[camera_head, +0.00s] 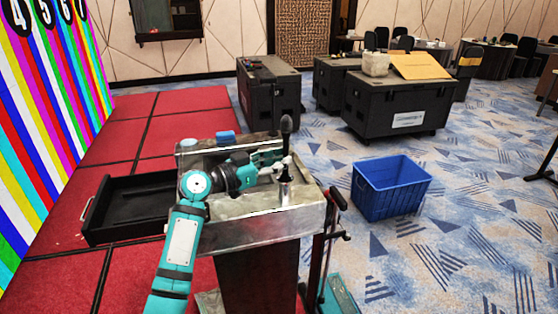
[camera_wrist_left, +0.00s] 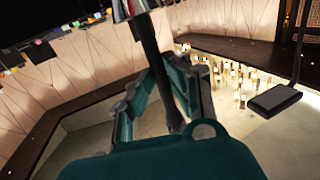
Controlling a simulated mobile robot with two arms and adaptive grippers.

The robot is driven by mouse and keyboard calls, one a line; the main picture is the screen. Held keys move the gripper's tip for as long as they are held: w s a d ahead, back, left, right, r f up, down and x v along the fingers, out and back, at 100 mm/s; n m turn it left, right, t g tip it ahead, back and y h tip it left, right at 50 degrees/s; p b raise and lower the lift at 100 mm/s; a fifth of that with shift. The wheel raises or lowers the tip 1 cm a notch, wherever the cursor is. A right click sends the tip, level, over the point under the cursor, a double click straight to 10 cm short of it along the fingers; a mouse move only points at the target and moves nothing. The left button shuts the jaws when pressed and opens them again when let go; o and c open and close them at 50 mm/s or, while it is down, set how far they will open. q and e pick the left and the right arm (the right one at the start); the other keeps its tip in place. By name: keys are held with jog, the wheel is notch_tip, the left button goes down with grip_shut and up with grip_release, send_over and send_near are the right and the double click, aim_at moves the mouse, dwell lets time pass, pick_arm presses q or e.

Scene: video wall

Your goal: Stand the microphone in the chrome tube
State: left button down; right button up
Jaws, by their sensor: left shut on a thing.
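My left gripper (camera_head: 284,166) is shut on the microphone (camera_head: 286,124), which has a dark rounded head and stands roughly upright above the stand top. In the left wrist view, the dark microphone shaft (camera_wrist_left: 147,40) runs between the fingers of the left gripper (camera_wrist_left: 172,95). The chrome tube (camera_head: 284,190) appears as a short upright cylinder on the stand top, directly below the fingers. The fingers hide where microphone and tube meet, so I cannot tell whether the lower end is inside the tube. My right gripper is not in view.
A black open drawer (camera_head: 130,222) sticks out to the left. A blue crate (camera_head: 388,203) stands on the carpet at right. Black cases (camera_head: 400,108) stand behind; carpet around the crate is clear.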

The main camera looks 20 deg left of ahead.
pick_arm(q)
jog(key=shift+f, duration=0.15)
jog(key=c, duration=1.2)
grip_release()
jog(key=v, duration=1.2)
